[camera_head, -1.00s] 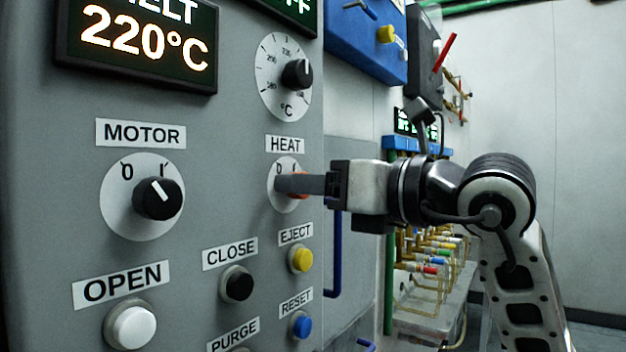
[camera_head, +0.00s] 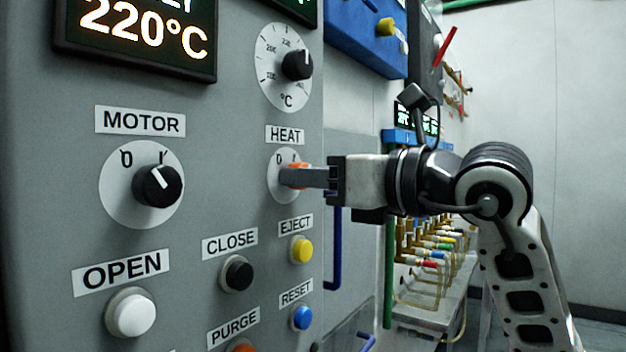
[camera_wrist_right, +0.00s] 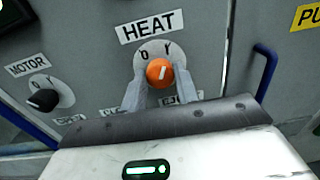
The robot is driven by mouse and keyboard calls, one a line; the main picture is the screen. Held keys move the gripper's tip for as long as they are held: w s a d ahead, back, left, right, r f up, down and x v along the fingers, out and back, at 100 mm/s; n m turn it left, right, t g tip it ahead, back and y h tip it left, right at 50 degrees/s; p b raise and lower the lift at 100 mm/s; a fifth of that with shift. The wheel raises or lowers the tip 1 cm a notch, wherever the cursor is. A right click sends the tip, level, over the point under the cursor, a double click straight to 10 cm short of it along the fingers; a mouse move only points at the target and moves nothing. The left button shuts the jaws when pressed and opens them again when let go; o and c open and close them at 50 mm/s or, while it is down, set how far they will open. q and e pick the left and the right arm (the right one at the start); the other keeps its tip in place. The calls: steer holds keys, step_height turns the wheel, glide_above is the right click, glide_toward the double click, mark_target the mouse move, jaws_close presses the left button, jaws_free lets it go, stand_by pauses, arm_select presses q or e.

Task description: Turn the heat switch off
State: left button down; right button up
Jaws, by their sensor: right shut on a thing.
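The heat switch (camera_wrist_right: 159,72) is an orange round knob on a white dial marked 0 and I, under the HEAT label (camera_head: 285,135). In the right wrist view its white pointer line stands nearly upright, leaning slightly right toward the I. My right gripper (camera_head: 296,176) reaches in from the right and is shut on the knob, one finger on each side of it in the wrist view. In the head view the fingers hide much of the knob; some orange shows above them. My left gripper is not in view.
The motor knob (camera_head: 157,186) is left of the heat switch. The yellow EJECT button (camera_head: 302,249) and blue RESET button (camera_head: 302,318) sit close below, and the black temperature knob (camera_head: 297,65) above. A blue handle (camera_wrist_right: 265,75) stands right of the panel.

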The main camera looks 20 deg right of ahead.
arm_select(q)
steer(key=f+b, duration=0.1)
steer(key=b, duration=0.3)
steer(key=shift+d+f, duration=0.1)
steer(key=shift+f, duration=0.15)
arm_select(e)
steer(key=n, duration=1.2)
steer(key=shift+n, duration=0.4)
steer(key=o, duration=1)
steer(key=shift+c, duration=0.2)
